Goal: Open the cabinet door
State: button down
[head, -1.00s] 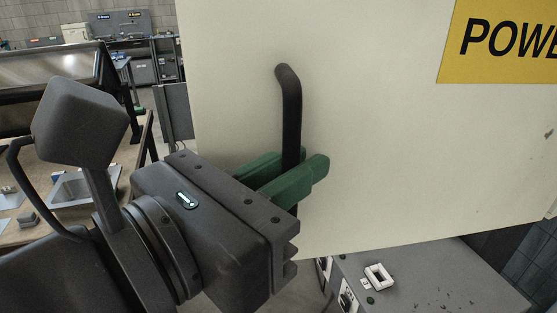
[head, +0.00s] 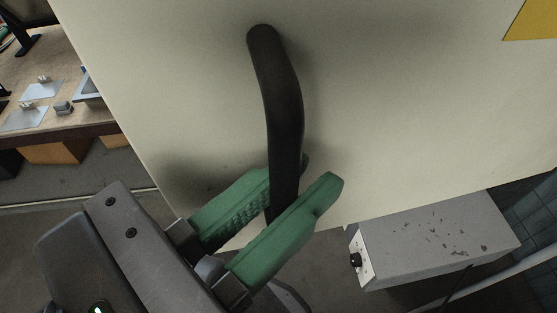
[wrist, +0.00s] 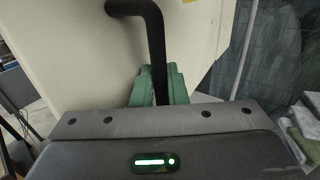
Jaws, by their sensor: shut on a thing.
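The cabinet door (head: 400,110) is a large cream panel with part of a yellow sign (head: 535,20) at its upper right. A black bar handle (head: 281,100) stands out from the door. My gripper (head: 295,185) has green fingers, one on each side of the handle's lower part, shut on it. In the wrist view the handle (wrist: 155,45) runs down between the green fingers (wrist: 160,88), and the door (wrist: 75,60) fills the upper left. The handle's lower end is hidden by my gripper.
A grey box (head: 440,235) with a black knob stands below the door at the lower right. A wooden workbench (head: 75,100) with small metal parts is at the upper left. Cloths (wrist: 300,130) lie at the right in the wrist view. Floor shows at the lower left.

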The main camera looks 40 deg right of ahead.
jog(key=shift+s+a+f+b, duration=0.15)
jog(key=shift+s+a+b, duration=0.15)
jog(key=shift+s, duration=0.3)
jog(key=shift+d+f, duration=0.1)
jog(key=c, duration=1.5)
grip_release()
jog(key=shift+c, duration=0.2)
jog(key=shift+s+a, duration=0.1)
jog(key=shift+a, duration=0.1)
